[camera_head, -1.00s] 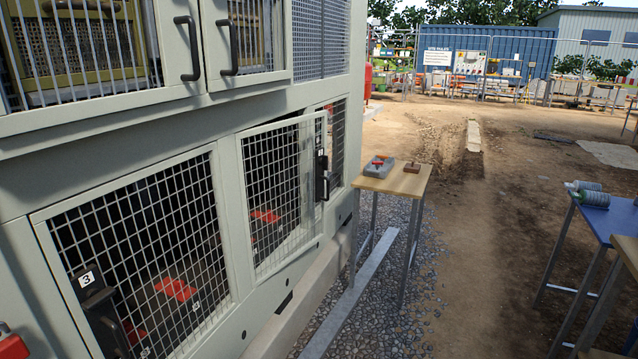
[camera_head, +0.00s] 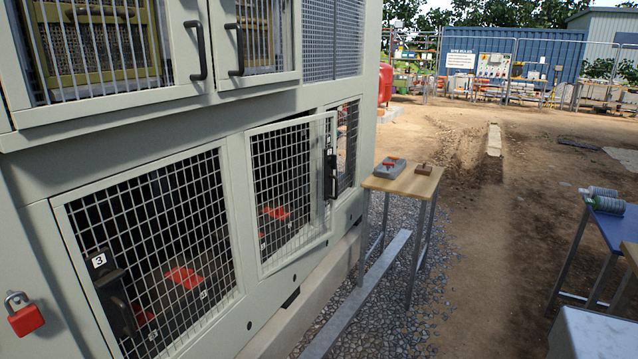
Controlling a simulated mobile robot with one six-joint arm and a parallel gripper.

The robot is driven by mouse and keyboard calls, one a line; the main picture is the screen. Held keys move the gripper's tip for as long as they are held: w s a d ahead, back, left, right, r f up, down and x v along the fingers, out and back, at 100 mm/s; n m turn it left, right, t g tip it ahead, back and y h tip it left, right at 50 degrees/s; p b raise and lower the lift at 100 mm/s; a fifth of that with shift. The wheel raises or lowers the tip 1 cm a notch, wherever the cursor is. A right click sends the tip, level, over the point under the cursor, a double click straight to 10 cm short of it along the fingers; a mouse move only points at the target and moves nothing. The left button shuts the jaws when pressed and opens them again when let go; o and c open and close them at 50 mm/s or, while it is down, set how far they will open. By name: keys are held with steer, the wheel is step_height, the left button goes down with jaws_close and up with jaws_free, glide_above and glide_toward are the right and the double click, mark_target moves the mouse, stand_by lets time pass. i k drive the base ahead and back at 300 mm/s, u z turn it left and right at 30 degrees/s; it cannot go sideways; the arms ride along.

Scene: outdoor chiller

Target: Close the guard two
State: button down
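A chiller cabinet fills the left of the head view, with a row of mesh guards along its lower part. The middle mesh guard (camera_head: 290,192) stands partly open, its right edge swung out from the frame. A black latch handle (camera_head: 330,174) is on that right edge. No number is readable on this guard. The guard at left (camera_head: 150,245) bears the label 3 and a black latch (camera_head: 115,300), and it looks shut. A smaller mesh guard (camera_head: 347,145) is beyond the open one, partly hidden by it. Red parts show behind the mesh. My gripper is not in view.
A small wooden table (camera_head: 402,185) with a grey-and-red item (camera_head: 389,168) and a brown block (camera_head: 424,169) stands just right of the open guard. A red padlock (camera_head: 25,317) hangs at lower left. A blue table (camera_head: 615,225) is at right.

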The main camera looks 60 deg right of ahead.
mark_target(330, 181)
steer(key=u, duration=0.9)
steer(key=k, duration=1.05)
steer(key=z, duration=2.15)
steer(key=i, duration=0.25)
steer(key=u, duration=0.6)
